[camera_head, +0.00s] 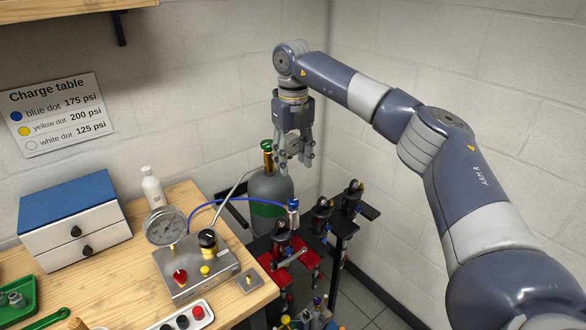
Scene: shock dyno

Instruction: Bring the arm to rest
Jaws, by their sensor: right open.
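My right arm (480,180) comes in from the right and reaches up and over toward the back corner. Its gripper (297,160) hangs fingers down, open, in front of the wall. It hangs close to the top of the grey and green gas cylinder (268,188); a round gauge partly shows behind the fingers. I cannot tell whether the fingers touch the gauge or cylinder. Nothing shows held between them. My left gripper is not in view.
A wooden bench (110,283) at left carries a metal gauge box (196,270), a blue-topped drawer unit (73,222), a white bottle (153,188) and a green tray (18,301). A dark stand (341,245) with red clamps stands below the gripper.

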